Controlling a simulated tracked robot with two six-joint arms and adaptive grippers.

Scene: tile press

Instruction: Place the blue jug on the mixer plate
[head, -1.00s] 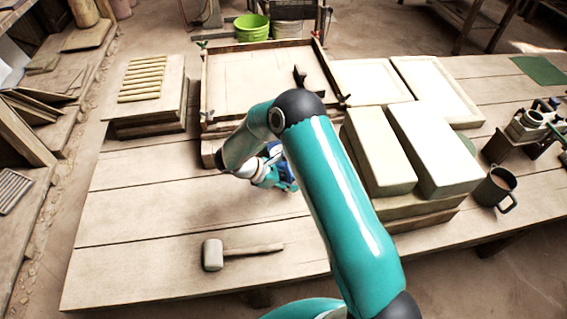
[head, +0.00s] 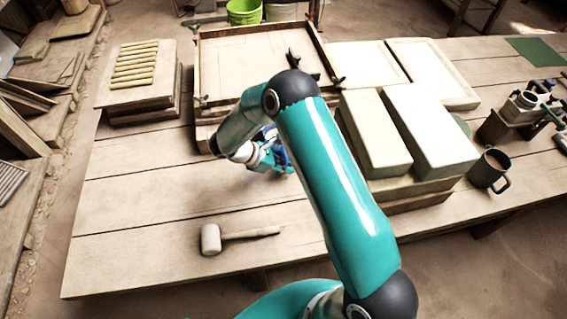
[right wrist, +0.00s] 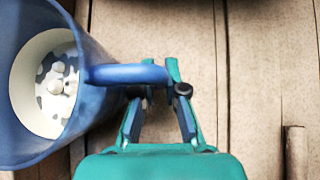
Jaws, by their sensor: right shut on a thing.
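The blue jug (right wrist: 92,85) fills the left of the right wrist view, its open mouth showing a pale inside with grey patches. Its handle runs between the fingers of my right gripper (right wrist: 160,95), which is shut on it. In the head view only a little of the blue jug (head: 283,157) shows beside my right gripper (head: 268,160), over the middle of the table; my arm hides part of it. I cannot tell whether the jug touches the table. I cannot pick out the mixer plate for sure. My left gripper is not in view.
A mallet (head: 211,240) lies at the table front. Cream blocks (head: 430,130) are stacked right of my arm. A wooden frame (head: 198,65) stands behind the jug. A grey mug (head: 487,169) and a small device (head: 520,108) are at right.

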